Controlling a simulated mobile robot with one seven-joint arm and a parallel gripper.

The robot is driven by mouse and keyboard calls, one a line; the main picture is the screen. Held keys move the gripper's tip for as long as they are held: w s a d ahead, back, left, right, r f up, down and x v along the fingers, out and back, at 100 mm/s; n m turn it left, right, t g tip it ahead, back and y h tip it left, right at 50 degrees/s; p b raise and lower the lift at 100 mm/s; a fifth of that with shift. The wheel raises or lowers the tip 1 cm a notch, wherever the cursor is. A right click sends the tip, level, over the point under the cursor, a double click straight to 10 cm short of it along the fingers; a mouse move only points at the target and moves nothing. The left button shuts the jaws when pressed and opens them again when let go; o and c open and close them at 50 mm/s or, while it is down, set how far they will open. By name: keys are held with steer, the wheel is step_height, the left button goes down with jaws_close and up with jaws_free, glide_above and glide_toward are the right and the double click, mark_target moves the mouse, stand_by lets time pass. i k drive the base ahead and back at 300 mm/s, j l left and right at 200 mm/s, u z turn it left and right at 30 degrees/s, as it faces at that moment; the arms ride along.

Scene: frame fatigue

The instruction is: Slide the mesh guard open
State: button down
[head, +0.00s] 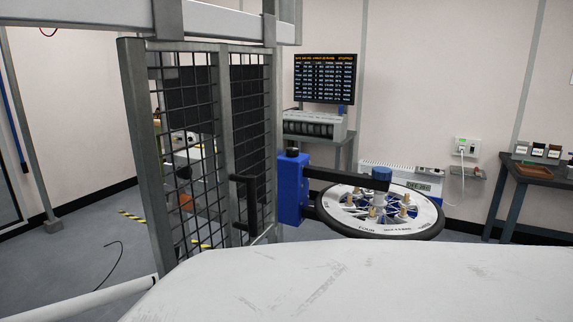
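The mesh guard (224,130) stands left of centre in the head view, with a grey metal frame and black wire mesh in tall upright sections. A black bar handle (252,205) sits on its lower right part, facing me. Equipment shows through the mesh behind it. The guard's lower edge is partly hidden by a large white surface in the foreground. I cannot tell from this view how far the guard stands along its track. My gripper is not in view, and nothing is seen touching the handle.
A blue upright block (290,190) with a dark arm stands just right of the guard, beside a black-rimmed round wheel fixture (380,228). A grey overhead beam (215,20) crosses above the guard. A dark table (535,180) stands far right. A black cable (108,262) lies on the floor left.

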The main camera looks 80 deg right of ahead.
mark_target(167, 14)
steer(key=z, duration=1.95)
steer(key=k+l+u, duration=0.2)
steer(key=u, duration=0.15)
steer(key=k+l+u, duration=0.1)
steer(key=k+u, duration=0.2)
